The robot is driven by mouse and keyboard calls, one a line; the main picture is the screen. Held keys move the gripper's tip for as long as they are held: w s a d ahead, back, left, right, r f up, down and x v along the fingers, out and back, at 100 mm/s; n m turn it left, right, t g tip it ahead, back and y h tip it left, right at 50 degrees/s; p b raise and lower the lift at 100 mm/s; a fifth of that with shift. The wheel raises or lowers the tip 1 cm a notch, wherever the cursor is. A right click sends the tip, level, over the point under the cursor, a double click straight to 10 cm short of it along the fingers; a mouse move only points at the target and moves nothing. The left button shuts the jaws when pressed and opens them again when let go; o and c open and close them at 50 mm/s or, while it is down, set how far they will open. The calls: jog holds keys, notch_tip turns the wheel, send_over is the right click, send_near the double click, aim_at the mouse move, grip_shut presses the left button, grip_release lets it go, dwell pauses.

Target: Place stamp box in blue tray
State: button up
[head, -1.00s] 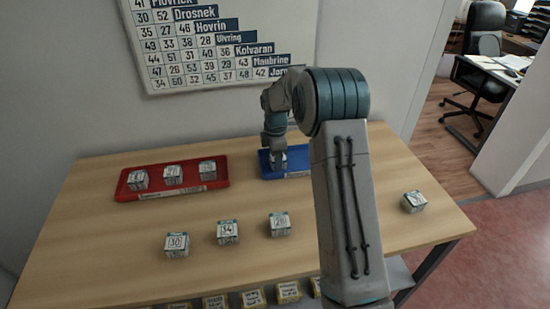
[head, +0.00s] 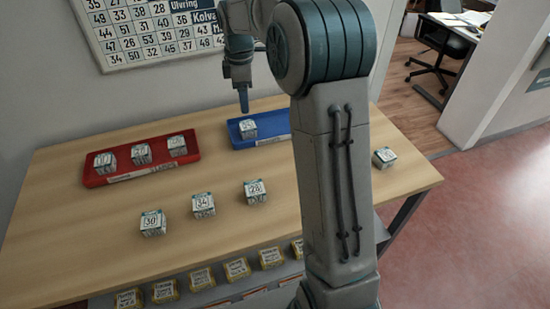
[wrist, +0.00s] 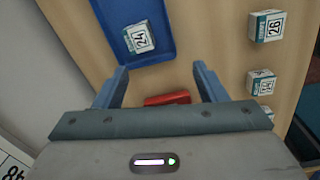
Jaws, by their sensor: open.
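The blue tray (head: 275,129) lies at the back of the counter and holds one white stamp box (head: 248,128) near its left end.
A red tray (head: 128,174) with three boxes stands at the left. Boxes marked 30 (head: 152,223), 34 (head: 203,205) and apparently 28 (head: 255,191) stand in front. Another box (head: 384,157) sits near the right edge. Yellow boxes (head: 237,268) line a lower shelf.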

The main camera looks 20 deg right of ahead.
jog(key=s+r+m+t, duration=0.15)
jog(key=s+m, duration=0.25)
jog(key=s, duration=0.4)
jog(key=s+r+m, duration=0.2)
jog(key=s+m, duration=0.2)
jog(key=s, duration=0.4)
jog(key=s+f+m, duration=0.2)
jog(key=s+m, duration=0.1)
jog(key=s, duration=0.4)
jog(key=s+f+m+t, duration=0.1)
jog(key=s+f+m, duration=0.1)
jog(key=s+m, duration=0.2)
jog(key=s, duration=0.3)
jog(key=shift+s+f, duration=0.15)
jog(key=shift+s, duration=0.1)
